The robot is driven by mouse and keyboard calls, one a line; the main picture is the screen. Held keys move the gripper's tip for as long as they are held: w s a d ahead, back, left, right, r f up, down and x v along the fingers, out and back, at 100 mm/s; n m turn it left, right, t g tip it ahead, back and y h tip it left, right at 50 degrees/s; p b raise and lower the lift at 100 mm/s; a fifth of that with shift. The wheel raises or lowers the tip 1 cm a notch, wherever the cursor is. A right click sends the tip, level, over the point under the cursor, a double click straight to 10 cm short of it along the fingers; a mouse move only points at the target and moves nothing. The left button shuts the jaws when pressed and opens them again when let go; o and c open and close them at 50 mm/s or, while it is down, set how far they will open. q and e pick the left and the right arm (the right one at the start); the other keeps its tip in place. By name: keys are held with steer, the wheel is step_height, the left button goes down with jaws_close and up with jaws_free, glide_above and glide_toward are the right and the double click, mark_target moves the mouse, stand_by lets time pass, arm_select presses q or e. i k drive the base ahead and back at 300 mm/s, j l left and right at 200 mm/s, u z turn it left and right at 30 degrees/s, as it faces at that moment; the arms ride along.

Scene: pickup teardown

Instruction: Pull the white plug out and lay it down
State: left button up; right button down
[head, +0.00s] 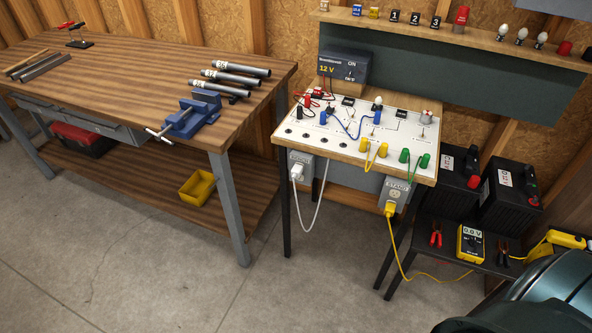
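The white plug (297,173) sits in the left grey outlet box (306,161), which hangs at the front edge of the small wooden test bench (345,152). Its white cord (316,212) droops below in a loop and rises behind the bench front. The plug appears to be seated in the outlet; the prongs are hidden. Neither of my grippers is in view.
A yellow plug (390,209) sits in the right outlet box (396,187), its cord running right. A wooden workbench (140,68) with a blue vise (193,116) stands left. Batteries (507,197) stand right. The concrete floor (150,270) in front is clear.

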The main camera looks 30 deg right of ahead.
mark_target(297, 170)
steer(key=i+j+z, duration=0.1)
steer(key=z, duration=0.95)
steer(key=i+j+z, duration=0.15)
steer(key=j+z, duration=0.2)
steer(key=j, duration=0.15)
steer(key=i+j+z, duration=0.1)
steer(key=j+z, duration=0.25)
steer(key=j, duration=0.2)
steer(key=j+z, duration=0.4)
steer(key=j, duration=1.15)
steer(key=j+z, duration=0.1)
steer(key=j, duration=0.9)
steer(key=k, duration=0.05)
